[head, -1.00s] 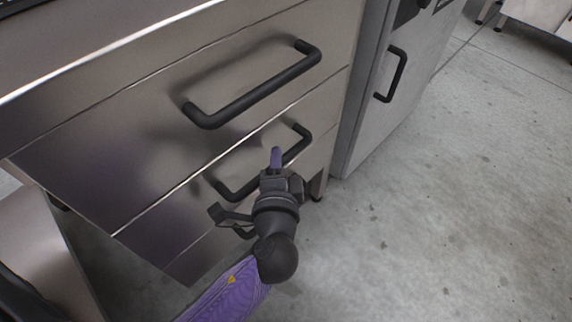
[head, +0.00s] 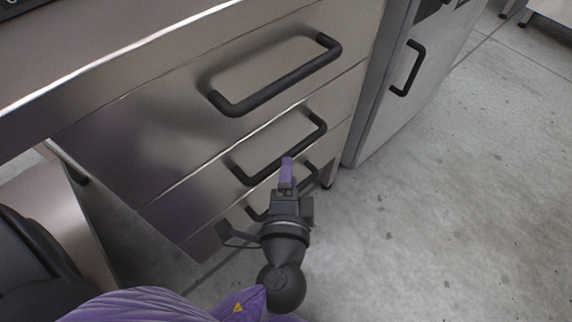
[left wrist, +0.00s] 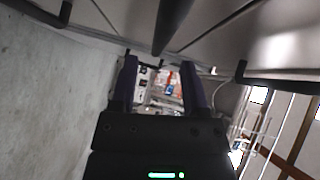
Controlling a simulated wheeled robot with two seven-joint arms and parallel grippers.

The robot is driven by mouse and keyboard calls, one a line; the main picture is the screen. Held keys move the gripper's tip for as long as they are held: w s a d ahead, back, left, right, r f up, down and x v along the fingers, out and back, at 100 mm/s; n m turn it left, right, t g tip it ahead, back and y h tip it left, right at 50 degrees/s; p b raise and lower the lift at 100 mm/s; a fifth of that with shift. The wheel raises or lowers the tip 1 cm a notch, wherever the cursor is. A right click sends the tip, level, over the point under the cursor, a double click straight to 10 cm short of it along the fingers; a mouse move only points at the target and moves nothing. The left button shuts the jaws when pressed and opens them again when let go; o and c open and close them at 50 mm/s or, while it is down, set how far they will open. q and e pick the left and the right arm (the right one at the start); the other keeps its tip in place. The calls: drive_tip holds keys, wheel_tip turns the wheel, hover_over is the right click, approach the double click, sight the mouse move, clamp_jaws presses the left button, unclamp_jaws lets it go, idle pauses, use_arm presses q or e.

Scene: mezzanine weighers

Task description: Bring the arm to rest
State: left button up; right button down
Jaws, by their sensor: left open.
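My left gripper (head: 287,172) is in front of the lower part of a steel drawer unit in the head view. It is empty, with its purple fingers pointing up the picture, overlapping the lower handles. In the left wrist view its two fingers (left wrist: 160,85) stand apart with nothing between them. Whether it touches a handle cannot be told from the head view. My right gripper is not in view.
The steel drawer unit (head: 165,150) has a top black handle (head: 278,85), a middle handle (head: 262,170) and a lower one partly hidden by my gripper. A grey cabinet with a black handle (head: 408,70) stands to the right. The concrete floor (head: 450,210) is clear.

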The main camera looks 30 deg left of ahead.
use_arm(q)
drive_tip(key=shift+p+v, duration=0.3)
drive_tip(key=shift+v, duration=1.4)
drive_tip(key=shift+r, duration=0.1)
